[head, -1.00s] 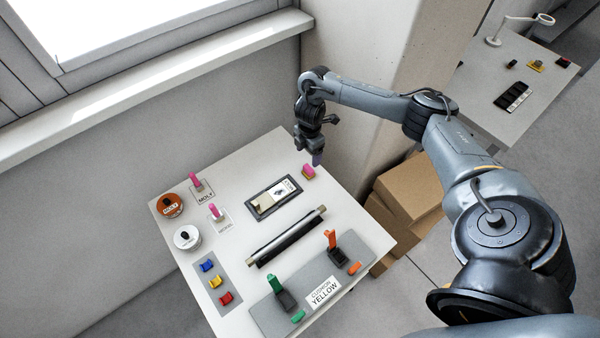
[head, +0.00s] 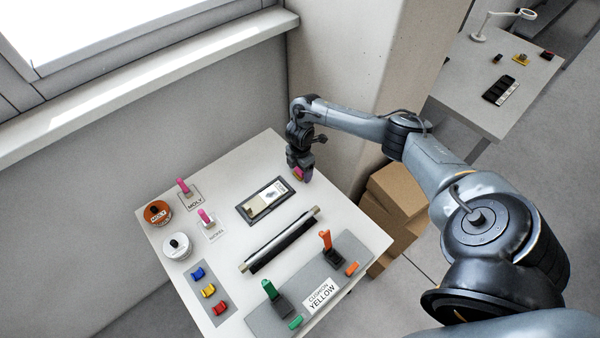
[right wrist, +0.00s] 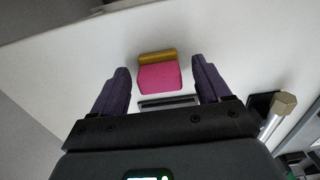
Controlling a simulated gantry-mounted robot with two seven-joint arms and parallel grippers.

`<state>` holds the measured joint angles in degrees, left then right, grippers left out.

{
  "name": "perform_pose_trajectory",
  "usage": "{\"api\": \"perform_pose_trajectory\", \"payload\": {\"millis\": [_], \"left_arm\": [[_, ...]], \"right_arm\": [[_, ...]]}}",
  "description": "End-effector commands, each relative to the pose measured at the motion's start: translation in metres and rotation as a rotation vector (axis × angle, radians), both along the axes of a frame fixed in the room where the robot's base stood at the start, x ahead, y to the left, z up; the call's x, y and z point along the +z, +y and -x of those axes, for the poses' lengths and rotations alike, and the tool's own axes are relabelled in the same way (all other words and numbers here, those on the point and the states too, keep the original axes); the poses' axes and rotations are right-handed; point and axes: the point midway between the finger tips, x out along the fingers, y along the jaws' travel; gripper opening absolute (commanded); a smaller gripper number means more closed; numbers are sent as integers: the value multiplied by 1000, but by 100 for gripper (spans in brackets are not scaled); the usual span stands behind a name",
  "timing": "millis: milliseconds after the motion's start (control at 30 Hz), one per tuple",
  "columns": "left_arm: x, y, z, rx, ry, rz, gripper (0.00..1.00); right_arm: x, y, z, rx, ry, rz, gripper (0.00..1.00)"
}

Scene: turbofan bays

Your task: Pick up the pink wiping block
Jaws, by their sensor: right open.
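The pink wiping block (right wrist: 160,77) lies on the white table, with a yellow-brown strip along its far side in the right wrist view. My right gripper (right wrist: 160,88) is open, with its two dark purple fingers on either side of the block and white gaps showing beside it. In the head view the gripper (head: 302,174) is over the block (head: 299,173) near the table's back right edge and partly hides it. I cannot tell if the fingers touch the table. My left gripper is not in view.
A dark-framed tray (head: 265,200) and a long metal bar (head: 280,240) lie left and in front of the gripper. Pink-handled tools, two tins, coloured clips and a grey board (head: 338,289) occupy the rest of the table (head: 240,165). A concrete pillar (head: 350,80) stands behind the gripper.

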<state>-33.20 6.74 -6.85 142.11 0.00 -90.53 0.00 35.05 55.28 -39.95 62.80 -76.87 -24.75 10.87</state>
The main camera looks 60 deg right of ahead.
Motion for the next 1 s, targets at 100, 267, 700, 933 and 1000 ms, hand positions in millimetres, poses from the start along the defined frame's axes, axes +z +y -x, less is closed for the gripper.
{"api": "perform_pose_trajectory", "payload": {"millis": [100, 267, 700, 933, 1000], "left_arm": [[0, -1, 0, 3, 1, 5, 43], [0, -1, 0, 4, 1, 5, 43], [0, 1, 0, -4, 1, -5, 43], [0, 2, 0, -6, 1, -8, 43], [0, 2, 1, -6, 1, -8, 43]], "right_arm": [[-1, 0, 0, 1, -1, 0, 77], [-1, 0, 0, 1, 0, 0, 70], [-1, 0, 0, 1, -1, 0, 21], [2, 0, 0, 0, -1, 0, 21], [5, -1, 0, 0, -1, 0, 21]]}}
